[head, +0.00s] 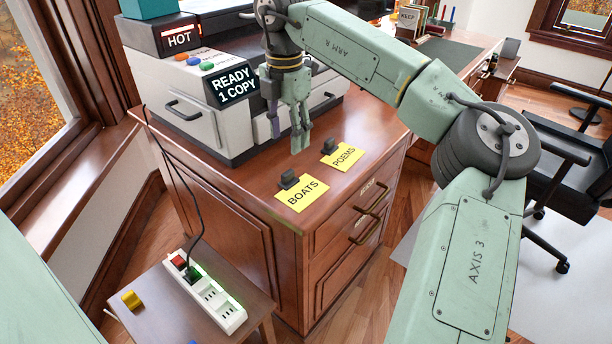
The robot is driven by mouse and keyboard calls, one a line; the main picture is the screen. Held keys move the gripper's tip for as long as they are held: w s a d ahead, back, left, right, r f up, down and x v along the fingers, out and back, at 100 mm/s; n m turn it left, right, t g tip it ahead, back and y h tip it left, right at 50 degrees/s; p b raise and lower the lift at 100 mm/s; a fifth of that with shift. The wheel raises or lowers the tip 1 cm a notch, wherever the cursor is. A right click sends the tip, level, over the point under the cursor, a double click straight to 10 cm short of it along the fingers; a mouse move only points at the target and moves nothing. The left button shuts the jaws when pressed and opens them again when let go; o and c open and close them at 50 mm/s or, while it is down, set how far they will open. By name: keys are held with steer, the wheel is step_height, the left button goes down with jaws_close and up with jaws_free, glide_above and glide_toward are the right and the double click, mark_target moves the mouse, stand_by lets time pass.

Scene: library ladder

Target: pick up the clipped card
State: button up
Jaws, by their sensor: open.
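Two yellow cards lie on the wooden cabinet top. The card reading BOATS (304,197) lies near the front corner, with a dark clip (289,179) at its upper left edge. The card reading POEMS (346,158) lies behind it to the right, also with a dark clip (329,147) at its upper left edge. My gripper (288,140) points down, open and empty, above the cabinet top. It is to the left of the POEMS card and behind the BOATS card, apart from both in the picture.
A copier (198,100) showing READY 1 COPY and HOT stands close behind and left of my gripper. A power strip (208,292) with a black cable lies on a low side table (160,318). The cabinet top (250,185) is bare left of the cards. A desk stands behind.

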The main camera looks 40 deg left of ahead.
glide_above(288, 172)
step_height(288, 172, down, 5)
steer(key=shift+w+d+r, duration=0.1)
steer(key=shift+d, duration=0.05)
steer(key=shift+f+p, duration=1)
steer(key=shift+f, duration=1.95)
steer(key=shift+c, duration=0.5)
steer(key=c, duration=1)
